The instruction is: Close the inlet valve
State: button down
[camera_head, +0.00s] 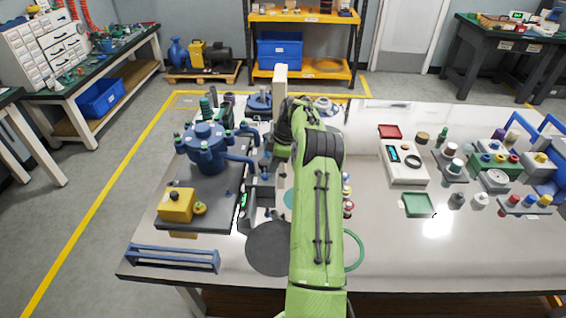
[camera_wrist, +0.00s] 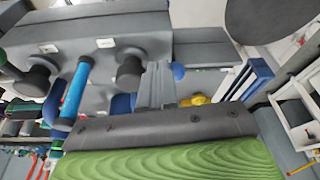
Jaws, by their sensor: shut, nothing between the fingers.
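No part in view is plainly marked as the inlet valve, so I cannot tell which one it is. In the wrist view a grey block (camera_wrist: 115,35) with small white labels carries dark round knobs (camera_wrist: 130,72) and a bright blue bar like a lever handle (camera_wrist: 76,92). My gripper (camera_wrist: 157,75) is shut and empty, its grey fingers pointing towards this block, beside one knob. I cannot tell whether they touch. In the head view my green arm (camera_head: 318,210) covers much of the bench middle and hides the fingertips. A blue vessel (camera_head: 205,150) with pipes stands left of the arm.
A yellow box (camera_head: 176,205) sits on the plate in front of the vessel. A blue rack (camera_head: 172,258) lies at the front left edge and a dark disc (camera_head: 268,250) near the arm. Meters, trays and fittings fill the right; the bench's front right is clear.

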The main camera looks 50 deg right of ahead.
jog(key=shift+a, duration=0.1)
jog(key=shift+w+a+m+p, duration=0.35)
jog(key=shift+a+m, duration=0.15)
jog(key=shift+a, duration=0.15)
jog(key=shift+f, duration=0.1)
jog(key=p+v, duration=0.4)
jog(key=v, duration=1.2)
jog(key=shift+p, duration=0.3)
jog(key=shift+s+d, duration=0.1)
